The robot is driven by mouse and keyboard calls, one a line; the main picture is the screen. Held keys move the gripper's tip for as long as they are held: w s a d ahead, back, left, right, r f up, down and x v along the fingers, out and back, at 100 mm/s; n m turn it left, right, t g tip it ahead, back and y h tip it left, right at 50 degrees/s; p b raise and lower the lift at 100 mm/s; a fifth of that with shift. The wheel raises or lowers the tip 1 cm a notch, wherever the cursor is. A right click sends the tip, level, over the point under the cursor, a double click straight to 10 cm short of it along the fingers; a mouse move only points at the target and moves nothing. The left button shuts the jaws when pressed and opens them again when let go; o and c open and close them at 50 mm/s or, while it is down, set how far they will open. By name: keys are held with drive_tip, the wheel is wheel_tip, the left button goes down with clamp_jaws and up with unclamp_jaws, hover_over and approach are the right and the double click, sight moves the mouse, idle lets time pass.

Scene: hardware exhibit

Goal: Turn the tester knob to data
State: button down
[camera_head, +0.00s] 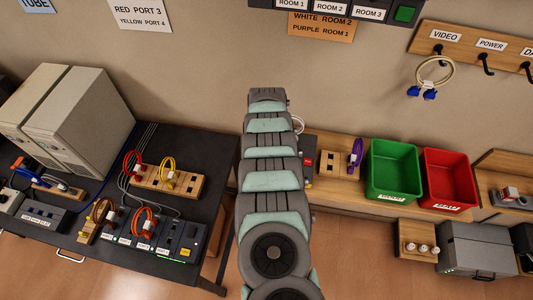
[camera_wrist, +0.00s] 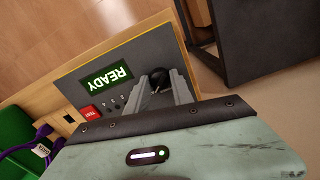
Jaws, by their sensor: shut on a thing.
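The tester (camera_wrist: 135,62) is a grey panel with a green screen (camera_wrist: 108,77) that reads READY, upside down in the wrist view. A red button (camera_wrist: 92,112) sits beside the screen. The black tester knob (camera_wrist: 158,74) is at the panel's other side, between the two grey fingers of my gripper (camera_wrist: 161,80), which is shut on it. The knob's pointer and the labels around it are too small or covered to read. In the head view my arm hides the gripper, the knob and most of the tester; a dark edge with red (camera_head: 309,158) shows beside the arm.
The tester stands on a wooden bench (camera_head: 335,201). Right of it are a wooden port block (camera_head: 327,163) with a purple cable (camera_head: 355,153), a green bin (camera_head: 394,169) and a red bin (camera_head: 448,178). A black table (camera_head: 205,150) with towers and cables is at left.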

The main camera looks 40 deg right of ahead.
idle(0.3)
drive_tip(key=c, duration=1.1)
unclamp_jaws()
wheel_tip(320, 180, up, 11)
drive_tip(key=b, duration=0.1)
drive_tip(key=shift+f, duration=0.1)
